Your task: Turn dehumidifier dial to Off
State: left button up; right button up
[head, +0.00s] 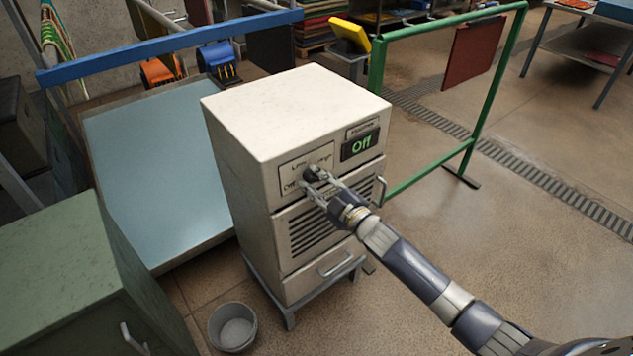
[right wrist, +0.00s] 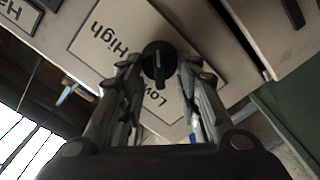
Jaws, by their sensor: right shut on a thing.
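The cream dehumidifier (head: 285,115) stands on a grey stand, with a small display (head: 360,144) on its front that reads Off in green. Its black dial (head: 312,174) sits on a panel (head: 289,168) marked Off, Low and High. The dial also shows in the right wrist view (right wrist: 158,62), with a raised grip bar; the Off mark is hidden there. My right gripper (head: 310,184) is shut on the dial, its fingers on either side. In the right wrist view the gripper (right wrist: 159,70) reaches up to the panel. My left gripper is not in view.
A green cabinet (head: 60,255) stands at the front left and a grey bucket (head: 233,327) on the floor beside the stand. A blue sloped board (head: 155,165) is behind to the left. A green rail frame (head: 452,20) stands to the right, with open floor beyond.

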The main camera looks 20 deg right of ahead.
jog(key=shift+a+f+n, duration=0.1)
jog(key=shift+n, duration=1)
jog(key=shift+b, duration=0.3)
jog(key=o, duration=0.9)
jog(key=shift+o, duration=0.2)
jog(key=shift+s, duration=0.1)
jog(key=v, duration=1.2)
